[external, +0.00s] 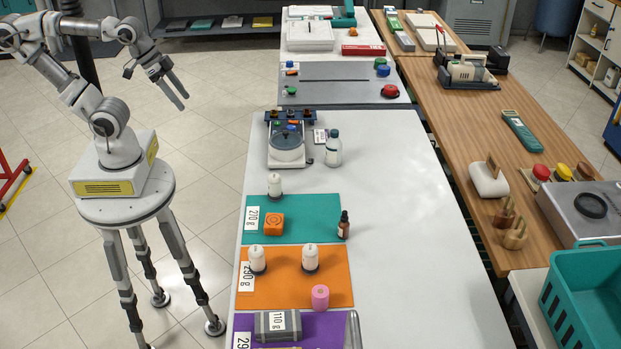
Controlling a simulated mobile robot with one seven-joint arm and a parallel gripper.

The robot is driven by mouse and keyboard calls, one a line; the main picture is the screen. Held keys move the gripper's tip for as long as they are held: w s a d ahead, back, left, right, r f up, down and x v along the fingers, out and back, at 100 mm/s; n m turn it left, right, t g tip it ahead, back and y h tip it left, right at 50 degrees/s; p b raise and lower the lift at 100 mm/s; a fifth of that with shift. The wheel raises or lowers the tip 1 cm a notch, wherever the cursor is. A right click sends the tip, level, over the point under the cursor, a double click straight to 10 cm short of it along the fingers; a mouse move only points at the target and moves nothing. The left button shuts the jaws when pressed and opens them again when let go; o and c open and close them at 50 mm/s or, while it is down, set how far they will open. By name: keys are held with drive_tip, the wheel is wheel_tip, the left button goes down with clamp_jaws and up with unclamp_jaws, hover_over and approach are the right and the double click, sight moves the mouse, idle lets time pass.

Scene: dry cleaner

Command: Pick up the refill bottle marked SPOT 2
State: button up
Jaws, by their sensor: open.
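No lettering reading SPOT 2 can be made out on any bottle. A small brown bottle with a dark top (344,226) stands at the right edge of the teal mat (318,207). My gripper (184,102) is open and empty over the floor, left of the table, apart from all bottles.
The teal mat carries an orange block (274,224); the orange mat (290,290) carries a pink cylinder (320,297). A brown bench (490,125) runs along the right. The white table's right side is clear.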

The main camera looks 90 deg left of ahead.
drive_tip(key=w+d+t+h, duration=0.2)
drive_tip(key=w+d, duration=0.1)
drive_tip(key=w, duration=0.8)
drive_tip(key=n+t+y, duration=0.3)
drive_tip(key=n+y, duration=0.4)
drive_tip(key=y, duration=0.3)
hover_over(334, 148)
drive_tip(key=s+d, duration=0.5)
drive_tip(key=s, duration=0.6)
wheel_tip(334, 148, down, 19)
drive_tip(key=r+x, duration=0.1)
drive_tip(key=x, duration=1.6)
drive_tip(key=shift+w, duration=0.6)
drive_tip(key=shift+f, duration=0.15)
clamp_jaws()
